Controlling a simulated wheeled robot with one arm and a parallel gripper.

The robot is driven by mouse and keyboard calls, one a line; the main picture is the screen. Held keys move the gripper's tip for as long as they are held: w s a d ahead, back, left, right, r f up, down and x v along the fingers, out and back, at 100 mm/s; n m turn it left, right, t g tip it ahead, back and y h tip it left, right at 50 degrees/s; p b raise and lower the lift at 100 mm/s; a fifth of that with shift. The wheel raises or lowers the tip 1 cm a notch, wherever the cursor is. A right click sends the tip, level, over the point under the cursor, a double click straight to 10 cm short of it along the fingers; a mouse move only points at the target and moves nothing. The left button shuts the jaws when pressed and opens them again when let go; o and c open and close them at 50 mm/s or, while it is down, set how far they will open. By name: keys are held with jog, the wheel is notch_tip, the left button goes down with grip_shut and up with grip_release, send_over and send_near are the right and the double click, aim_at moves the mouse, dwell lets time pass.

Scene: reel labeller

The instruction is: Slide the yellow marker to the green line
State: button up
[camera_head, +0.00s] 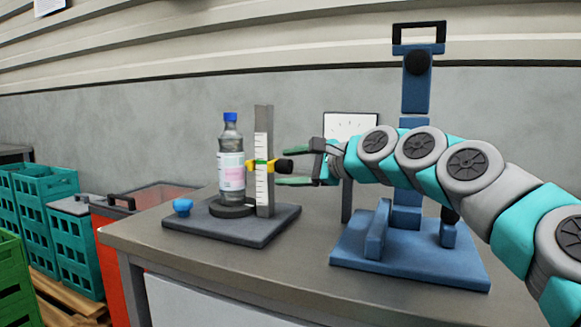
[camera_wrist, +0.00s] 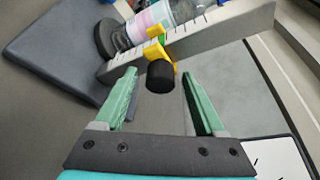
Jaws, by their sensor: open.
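The yellow marker (camera_head: 271,167) sits around the upright white scale (camera_head: 264,190) and carries a black knob (camera_head: 285,165) on its right side. The green line (camera_head: 261,161) shows as a small patch on the scale, right at the marker; I cannot tell whether they line up exactly. In the wrist view the marker (camera_wrist: 154,51) and the green line (camera_wrist: 165,39) show close together, with the knob (camera_wrist: 160,77) nearer. My gripper (camera_head: 294,166) is open, with one finger above and one below the knob's level. In the wrist view the knob appears between the fingertips, with gaps on both sides.
A bottle with a blue cap (camera_head: 230,160) stands on a round dark foot left of the scale, on a grey base plate (camera_head: 240,235). A blue knob (camera_head: 182,207) is at the plate's left. A blue stand (camera_head: 410,255) is at the right. Crates (camera_head: 50,190) stand left of the table.

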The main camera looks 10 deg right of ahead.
jog(key=shift+c, duration=0.4)
grip_shut()
dwell(0.9)
